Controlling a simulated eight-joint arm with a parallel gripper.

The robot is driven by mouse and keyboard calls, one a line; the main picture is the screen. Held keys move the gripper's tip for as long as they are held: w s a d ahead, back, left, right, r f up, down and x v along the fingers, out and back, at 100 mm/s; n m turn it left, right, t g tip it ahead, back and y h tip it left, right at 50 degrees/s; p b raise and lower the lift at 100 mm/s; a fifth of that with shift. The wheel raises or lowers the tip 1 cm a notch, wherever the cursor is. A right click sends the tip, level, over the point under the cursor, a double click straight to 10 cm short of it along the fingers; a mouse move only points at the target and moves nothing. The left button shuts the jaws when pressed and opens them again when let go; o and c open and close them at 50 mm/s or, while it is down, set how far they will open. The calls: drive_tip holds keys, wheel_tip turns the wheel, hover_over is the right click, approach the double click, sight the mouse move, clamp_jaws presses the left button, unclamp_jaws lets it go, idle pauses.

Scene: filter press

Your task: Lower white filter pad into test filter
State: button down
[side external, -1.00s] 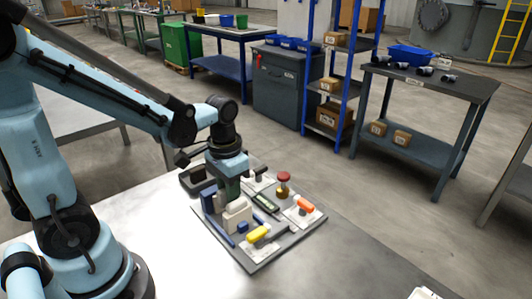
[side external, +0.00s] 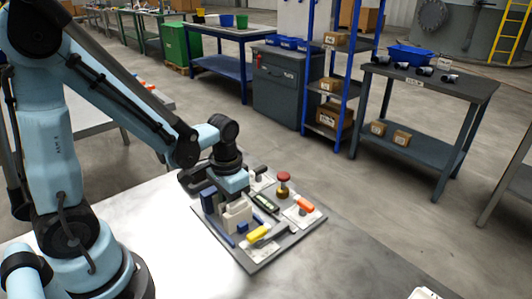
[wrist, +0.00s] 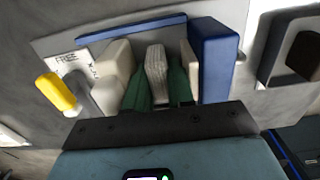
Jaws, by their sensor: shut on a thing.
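My gripper (wrist: 158,92) has green fingers and is shut on the white filter pad (wrist: 156,68), which stands upright between them in the wrist view. The fingers and pad are between the pale walls of the test filter (wrist: 112,72), with a blue block (wrist: 213,62) against its right side. In the side view the test filter (side external: 236,217) stands on the grey board, directly below my gripper, and the pad cannot be made out there. How deep the pad sits is hidden.
The grey board (side external: 258,264) also holds a yellow handle (side external: 257,235) with a grey bar beside it, an orange-tipped piece (side external: 305,204) and a red-topped post (side external: 284,180). A dark tray (wrist: 300,52) lies right of the filter in the wrist view.

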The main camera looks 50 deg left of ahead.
drive_tip(key=shift+f, duration=0.3)
drive_tip(key=c, duration=0.9)
unclamp_jaws()
drive_tip(key=shift+c, duration=0.2)
drive_tip(key=shift+o, duration=0.3)
drive_tip(key=shift+r, duration=3.8)
drive_tip(key=r+t, duration=0.1)
drive_tip(key=t, duration=0.1)
drive_tip(key=d+r+t, duration=0.1)
drive_tip(key=r+t, duration=0.1)
drive_tip(key=d+r+t, duration=0.1)
drive_tip(key=r+t, duration=0.1)
drive_tip(key=t, duration=0.1)
drive_tip(key=shift+d, duration=0.25)
